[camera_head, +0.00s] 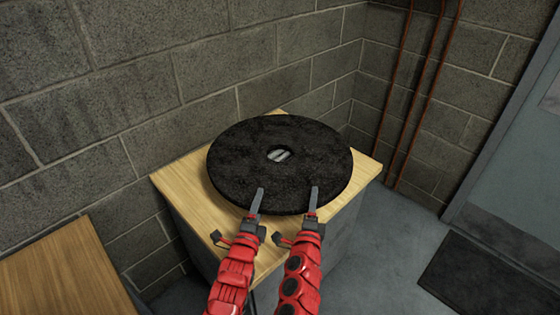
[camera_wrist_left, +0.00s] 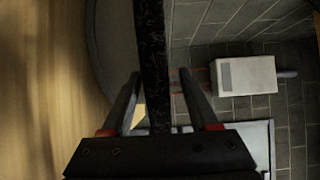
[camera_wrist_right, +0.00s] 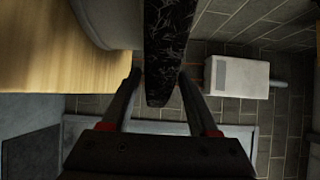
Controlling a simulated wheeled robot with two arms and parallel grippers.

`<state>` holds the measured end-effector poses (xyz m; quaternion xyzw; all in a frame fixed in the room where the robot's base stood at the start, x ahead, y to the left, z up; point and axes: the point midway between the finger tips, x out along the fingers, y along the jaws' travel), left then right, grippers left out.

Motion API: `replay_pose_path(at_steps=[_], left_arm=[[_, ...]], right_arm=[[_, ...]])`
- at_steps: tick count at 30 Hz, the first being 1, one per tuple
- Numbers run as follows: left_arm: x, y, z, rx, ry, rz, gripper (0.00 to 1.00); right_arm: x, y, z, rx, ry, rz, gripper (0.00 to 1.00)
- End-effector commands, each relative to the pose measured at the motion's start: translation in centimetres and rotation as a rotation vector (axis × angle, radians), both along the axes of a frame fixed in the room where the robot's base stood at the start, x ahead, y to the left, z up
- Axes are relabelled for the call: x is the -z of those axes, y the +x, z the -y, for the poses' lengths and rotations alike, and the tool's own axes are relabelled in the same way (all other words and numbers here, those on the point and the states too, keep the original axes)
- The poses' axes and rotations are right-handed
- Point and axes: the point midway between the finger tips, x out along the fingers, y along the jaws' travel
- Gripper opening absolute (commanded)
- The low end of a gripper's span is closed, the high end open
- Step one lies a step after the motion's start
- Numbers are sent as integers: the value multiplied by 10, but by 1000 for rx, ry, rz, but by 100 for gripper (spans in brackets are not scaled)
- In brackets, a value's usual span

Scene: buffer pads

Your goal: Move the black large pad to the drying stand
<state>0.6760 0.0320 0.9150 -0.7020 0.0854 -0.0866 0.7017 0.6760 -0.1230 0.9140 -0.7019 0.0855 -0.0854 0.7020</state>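The black large pad (camera_head: 235,150) is a thick dark disc with a central hole, lying flat above a wood-topped cabinet (camera_head: 190,205). Grey metal shows through the hole. My left gripper (camera_head: 260,190) and right gripper (camera_head: 314,190) are side by side at its front edge. In the left wrist view the pad's rim (camera_wrist_left: 151,60) passes between open fingers, with a gap on the right side. In the right wrist view the rim (camera_wrist_right: 165,60) also lies between open fingers. A grey round body (camera_wrist_left: 107,45) shows beside the pad. I cannot identify a drying stand.
Grey block walls (camera_head: 200,80) stand close behind and left of the cabinet. Another wooden top (camera_head: 60,275) is at the lower left. Copper pipes (camera_head: 408,95) run down the wall at right. A dark mat (camera_head: 480,280) lies on open floor near a grey door (camera_head: 515,170).

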Motion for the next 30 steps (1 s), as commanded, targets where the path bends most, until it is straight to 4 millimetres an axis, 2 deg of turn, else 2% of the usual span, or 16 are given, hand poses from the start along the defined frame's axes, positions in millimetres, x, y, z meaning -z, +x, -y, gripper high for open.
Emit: replay_pose_path(at_steps=[11, 14, 24, 30], left_arm=[[1, -6, -2, 0, 0, -2, 61], [0, -18, -5, 0, 2, 1, 61], [1, -85, -21, 0, 0, -2, 61], [1, -110, -28, 0, 0, -2, 61]], right_arm=[[0, 0, 0, 1, 0, 0, 61], [0, 0, 1, 1, 0, 0, 61], [0, 0, 1, 1, 0, 0, 61], [0, 0, 1, 1, 0, 0, 61]])
